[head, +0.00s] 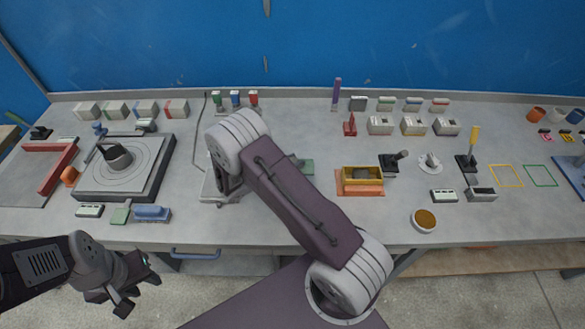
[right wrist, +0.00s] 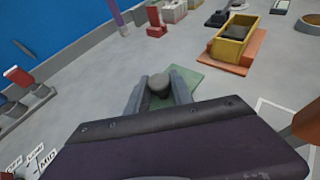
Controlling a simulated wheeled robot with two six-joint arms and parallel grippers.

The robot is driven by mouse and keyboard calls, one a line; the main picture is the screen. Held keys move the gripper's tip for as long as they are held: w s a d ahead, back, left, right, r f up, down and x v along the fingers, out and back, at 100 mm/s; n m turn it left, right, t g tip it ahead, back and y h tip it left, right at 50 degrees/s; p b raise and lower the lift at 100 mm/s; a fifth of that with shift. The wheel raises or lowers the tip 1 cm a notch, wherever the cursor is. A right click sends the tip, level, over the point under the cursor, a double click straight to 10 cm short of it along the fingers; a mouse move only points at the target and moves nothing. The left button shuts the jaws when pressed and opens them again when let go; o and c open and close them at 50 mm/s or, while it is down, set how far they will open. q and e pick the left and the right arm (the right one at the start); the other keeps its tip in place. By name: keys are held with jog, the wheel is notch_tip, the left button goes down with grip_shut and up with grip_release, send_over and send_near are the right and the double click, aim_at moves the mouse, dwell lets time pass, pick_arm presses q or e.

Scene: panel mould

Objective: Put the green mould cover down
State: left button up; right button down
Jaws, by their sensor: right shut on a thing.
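The green mould cover (right wrist: 203,82) shows in the right wrist view as a flat green plate with a grey knob on top. My right gripper (right wrist: 160,92) is shut on that knob, one finger on each side. Part of the plate is hidden by the gripper. In the head view a green edge (head: 304,166) shows just right of my right arm, which hides the rest and the gripper. I cannot tell whether the plate touches the table. My left gripper (head: 134,287) is open and empty, in front of the table's front edge.
A yellow box on an orange base (head: 360,188) stands to the right of the cover. A grey device (head: 222,188) is partly hidden behind my right arm. A dark turntable (head: 122,184) stands at left. Bare table (head: 330,135) lies behind the cover.

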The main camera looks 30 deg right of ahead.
jog(key=shift+w+a+f, duration=0.2)
jog(key=shift+a+f, duration=0.05)
jog(key=shift+a, duration=0.05)
notch_tip(320, 180, down, 4)
jog(key=shift+r, duration=0.2)
jog(key=shift+f, duration=0.3)
jog(key=c, duration=1.1)
grip_release()
